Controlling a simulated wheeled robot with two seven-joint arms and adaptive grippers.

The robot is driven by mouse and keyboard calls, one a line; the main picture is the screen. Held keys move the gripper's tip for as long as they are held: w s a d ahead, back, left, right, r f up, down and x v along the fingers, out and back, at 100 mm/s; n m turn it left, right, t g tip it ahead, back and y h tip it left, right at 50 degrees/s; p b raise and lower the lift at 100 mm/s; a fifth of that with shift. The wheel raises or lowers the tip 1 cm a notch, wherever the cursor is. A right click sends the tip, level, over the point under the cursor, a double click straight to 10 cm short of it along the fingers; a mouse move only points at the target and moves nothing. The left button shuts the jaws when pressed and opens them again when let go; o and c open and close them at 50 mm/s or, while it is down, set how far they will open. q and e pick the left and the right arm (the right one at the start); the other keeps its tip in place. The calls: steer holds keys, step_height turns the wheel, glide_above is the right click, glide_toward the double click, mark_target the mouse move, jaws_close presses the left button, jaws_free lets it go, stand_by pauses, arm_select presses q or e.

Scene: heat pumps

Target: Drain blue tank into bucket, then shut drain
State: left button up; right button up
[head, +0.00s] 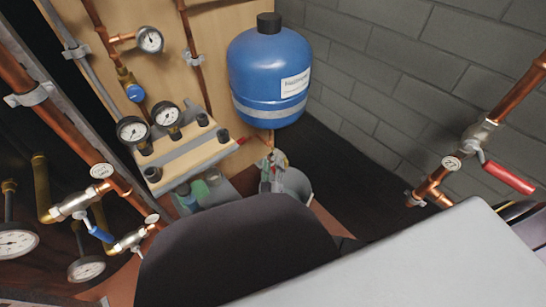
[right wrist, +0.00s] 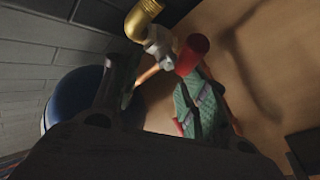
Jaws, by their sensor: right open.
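The blue tank (head: 266,72) stands against the wooden panel in the head view, and part of it shows at the left of the right wrist view (right wrist: 72,95). Its drain valve (right wrist: 160,46) sits on a brass elbow, with a red handle (right wrist: 193,53) seen nearly end-on. In the head view the red handle (head: 243,140) points left below the tank. The grey bucket (head: 299,184) stands below, partly hidden by my right arm and gripper. Contact cannot be told. My left gripper is out of view.
A wooden block with gauges (head: 185,150) stands left of the tank. Copper pipes with valves (head: 100,190) run at the left. Another pipe with a red lever (head: 508,178) is at the right.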

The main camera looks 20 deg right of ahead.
mark_target(273, 169)
steer(key=shift+d+r, duration=0.1)
steer(key=shift+r, duration=2.6)
